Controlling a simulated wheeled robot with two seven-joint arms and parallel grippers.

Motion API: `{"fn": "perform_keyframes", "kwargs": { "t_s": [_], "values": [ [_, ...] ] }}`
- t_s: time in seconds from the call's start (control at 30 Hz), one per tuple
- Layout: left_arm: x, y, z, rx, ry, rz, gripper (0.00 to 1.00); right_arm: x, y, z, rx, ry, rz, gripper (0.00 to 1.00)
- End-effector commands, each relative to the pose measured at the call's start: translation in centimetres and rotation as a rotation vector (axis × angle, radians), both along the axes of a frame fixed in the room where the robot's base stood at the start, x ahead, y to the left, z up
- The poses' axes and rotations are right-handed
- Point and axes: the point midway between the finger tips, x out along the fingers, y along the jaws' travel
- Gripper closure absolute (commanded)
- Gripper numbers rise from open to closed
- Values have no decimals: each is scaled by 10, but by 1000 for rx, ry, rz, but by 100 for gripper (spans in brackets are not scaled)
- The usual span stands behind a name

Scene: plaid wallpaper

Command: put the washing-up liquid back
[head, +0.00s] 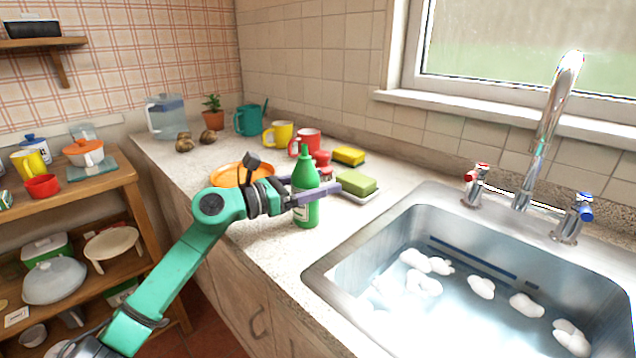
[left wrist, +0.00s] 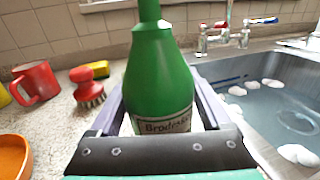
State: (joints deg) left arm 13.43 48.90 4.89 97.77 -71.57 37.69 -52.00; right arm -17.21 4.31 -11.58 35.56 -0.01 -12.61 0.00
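The washing-up liquid is a green bottle (head: 306,214) with a narrow top and a pale label. It stands upright on the counter, left of the sink. My left gripper (head: 318,192) is around the bottle's body at mid-height, one finger on each side. In the left wrist view the bottle (left wrist: 158,75) fills the middle between the two fingers of the left gripper (left wrist: 158,100). Slim gaps seem to show beside the bottle, so the fingers look open; contact is hard to judge. My right gripper is not in view.
A green sponge (head: 356,183) on a dish, a yellow sponge (head: 348,155), a red brush (left wrist: 88,88) and a red mug (head: 309,140) stand behind the bottle. The sink (head: 330,262) holds foamy water at right.

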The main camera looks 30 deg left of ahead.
Motion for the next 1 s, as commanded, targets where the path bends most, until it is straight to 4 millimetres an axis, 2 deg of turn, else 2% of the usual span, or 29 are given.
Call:
{"fn": "perform_keyframes", "kwargs": {
  "t_s": [0.37, 0.5, 0.83, 0.93, 1.0],
  "values": [
    [-1, 1, 4, 0, 0, 1, 0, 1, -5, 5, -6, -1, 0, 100],
    [-20, 14, -2, 1, 3, 1, 0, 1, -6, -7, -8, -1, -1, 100],
    [-77, 52, -1, 2, 1, 1, 0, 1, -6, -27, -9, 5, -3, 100],
    [-91, 62, 1, -2, 0, 1, 0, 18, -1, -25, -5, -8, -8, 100],
    [-97, 66, 2, -1, 1, 0, 0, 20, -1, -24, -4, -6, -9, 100]
  ]
}}
